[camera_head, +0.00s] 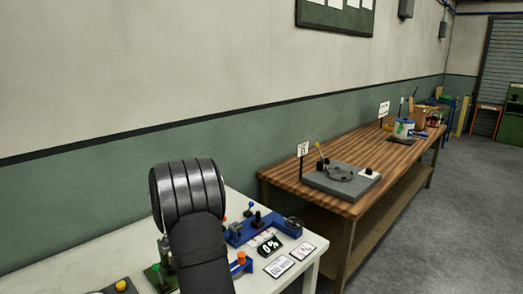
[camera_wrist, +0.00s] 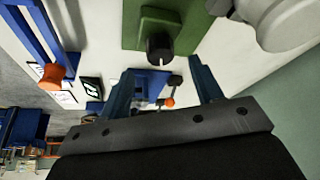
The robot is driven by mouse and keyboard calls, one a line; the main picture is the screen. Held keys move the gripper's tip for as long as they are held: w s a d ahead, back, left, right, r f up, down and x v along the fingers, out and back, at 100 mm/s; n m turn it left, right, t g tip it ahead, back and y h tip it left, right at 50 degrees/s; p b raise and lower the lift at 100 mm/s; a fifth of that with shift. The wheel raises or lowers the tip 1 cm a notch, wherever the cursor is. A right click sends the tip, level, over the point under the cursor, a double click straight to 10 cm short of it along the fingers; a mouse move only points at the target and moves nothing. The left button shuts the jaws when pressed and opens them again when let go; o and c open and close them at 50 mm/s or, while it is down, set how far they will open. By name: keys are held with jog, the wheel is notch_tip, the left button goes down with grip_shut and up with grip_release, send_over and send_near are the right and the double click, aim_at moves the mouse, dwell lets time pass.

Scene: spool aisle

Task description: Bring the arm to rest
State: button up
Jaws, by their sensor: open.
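My gripper shows in the wrist view (camera_wrist: 160,88), its two blue fingers spread apart with nothing between them. Beyond the fingers, a blue fixture (camera_wrist: 152,82) with an orange knob lies on the white table. A green block with a black knob (camera_wrist: 160,47) is just past the fingers, apart from them. In the head view my dark arm rises over the white table (camera_head: 90,254) and hides part of it. The gripper's fingers are hidden in that view.
On the white table, a blue fixture (camera_head: 262,227), a small 0% display (camera_head: 269,245) and cards stand right of my arm. A green device (camera_head: 155,276) is close at its left. The grey floor (camera_head: 450,215) is clear.

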jog(key=x, duration=0.4)
jog(key=shift+w+f, duration=0.2)
jog(key=shift+f, duration=0.15)
jog(key=shift+d+n+y, duration=0.2)
jog(key=shift+n+y, duration=0.7)
jog(key=shift+n, duration=1.4)
jog(key=shift+d+r+n+y, duration=0.1)
jog(key=shift+n+y, duration=0.35)
jog(key=shift+n, duration=0.75)
jog(key=shift+d+n+y, duration=0.1)
jog(key=shift+n+y, duration=0.35)
jog(key=shift+n, duration=0.75)
jog(key=v, duration=0.7)
jog(key=shift+r, duration=0.15)
jog(key=shift+w, duration=0.1)
